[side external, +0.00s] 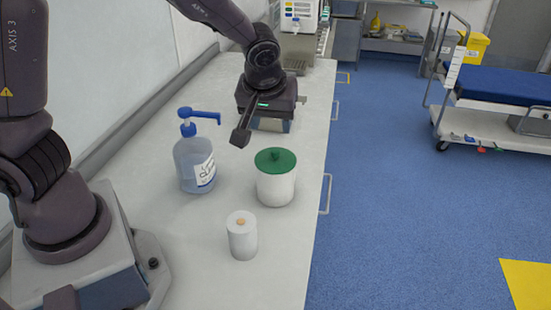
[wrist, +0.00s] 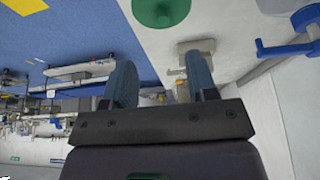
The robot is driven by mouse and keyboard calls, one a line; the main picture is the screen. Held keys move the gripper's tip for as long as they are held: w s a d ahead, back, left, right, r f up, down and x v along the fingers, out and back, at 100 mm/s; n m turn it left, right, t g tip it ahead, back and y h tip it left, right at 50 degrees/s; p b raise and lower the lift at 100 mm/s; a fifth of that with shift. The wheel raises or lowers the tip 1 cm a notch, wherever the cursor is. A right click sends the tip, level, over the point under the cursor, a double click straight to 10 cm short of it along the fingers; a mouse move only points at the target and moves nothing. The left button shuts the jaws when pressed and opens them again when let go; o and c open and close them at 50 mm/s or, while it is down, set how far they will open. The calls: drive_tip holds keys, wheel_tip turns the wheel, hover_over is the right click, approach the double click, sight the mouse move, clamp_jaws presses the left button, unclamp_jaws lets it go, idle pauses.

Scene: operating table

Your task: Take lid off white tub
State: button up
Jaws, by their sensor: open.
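The white tub (side external: 275,188) stands upright on the counter in the side external view, with a green lid (side external: 272,166) and its small green knob on top. The lid also shows at the top edge of the wrist view (wrist: 160,12), partly cut off. My gripper (wrist: 160,68) has its two bluish fingers spread apart with nothing between them. In the side external view it hangs over the counter behind the tub, apart from the lid; its fingers are mostly hidden there.
A clear bottle with a blue pump (side external: 196,165) stands left of the tub. The counter's right edge (side external: 318,190) runs close beside the tub, with the blue floor beyond.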

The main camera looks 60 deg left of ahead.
hover_over(275, 151)
drive_tip(key=s+d, duration=0.2)
wheel_tip(275, 151, down, 6)
drive_tip(key=shift+w, duration=0.1)
drive_tip(key=shift+a+x, duration=0.2)
drive_tip(key=shift+x, duration=2.5)
drive_tip(key=shift+w+r, duration=0.15)
clamp_jaws()
